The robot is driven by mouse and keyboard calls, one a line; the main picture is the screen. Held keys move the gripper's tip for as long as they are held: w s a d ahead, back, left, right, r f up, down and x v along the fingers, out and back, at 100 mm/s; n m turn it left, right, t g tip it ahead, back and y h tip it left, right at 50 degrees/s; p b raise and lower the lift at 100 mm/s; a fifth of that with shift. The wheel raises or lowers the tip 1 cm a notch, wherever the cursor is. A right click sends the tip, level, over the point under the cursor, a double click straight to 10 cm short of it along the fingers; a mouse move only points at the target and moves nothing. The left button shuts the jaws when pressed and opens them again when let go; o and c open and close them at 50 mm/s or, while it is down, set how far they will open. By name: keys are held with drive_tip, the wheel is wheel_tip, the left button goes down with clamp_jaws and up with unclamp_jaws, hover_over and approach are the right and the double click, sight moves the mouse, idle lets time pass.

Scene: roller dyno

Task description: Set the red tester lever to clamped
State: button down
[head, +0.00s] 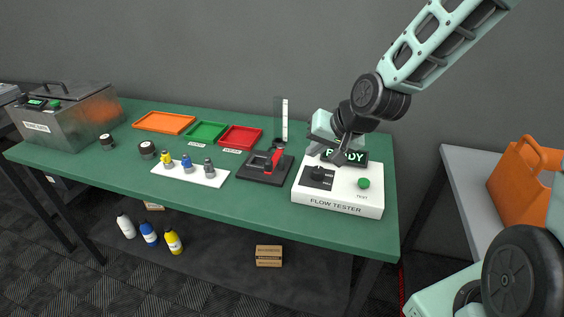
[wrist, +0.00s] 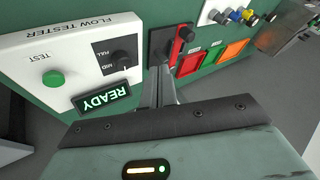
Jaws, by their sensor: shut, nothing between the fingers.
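The red tester lever (head: 277,159) rises from a black fixture (head: 257,175) on the green table, left of the white flow tester (head: 311,198). In the wrist view the lever (wrist: 186,34) shows just beyond my fingertips, on the black fixture. My gripper (head: 339,160) is shut and empty, above the back of the flow tester and to the right of the lever. Its fingers (wrist: 158,72) point toward the fixture in the wrist view and partly cover it. The flow tester's display (wrist: 104,97) reads READY. I cannot tell which position the lever's setting counts as.
A clear upright tube with a white strip (head: 284,120) stands behind the fixture. Red (head: 240,138), green (head: 206,131) and orange (head: 163,123) trays lie further left. A metal bath (head: 75,120) stands at the far left.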

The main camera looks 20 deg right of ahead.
approach(274, 168)
drive_tip(key=f, duration=0.1)
drive_tip(key=d+f, duration=0.2)
drive_tip(key=shift+w+d+f, duration=0.1)
drive_tip(key=shift+w+f, duration=0.25)
drive_tip(key=shift+f, duration=0.05)
drive_tip(key=shift+w+a+f+p, duration=0.1)
drive_tip(key=shift+w+a+p, duration=0.4)
drive_tip(key=shift+a, duration=0.35)
drive_tip(key=shift+w+a+p, duration=0.45)
drive_tip(key=shift+a+p, duration=0.05)
drive_tip(key=shift+a, duration=0.35)
drive_tip(key=shift+a, duration=0.1)
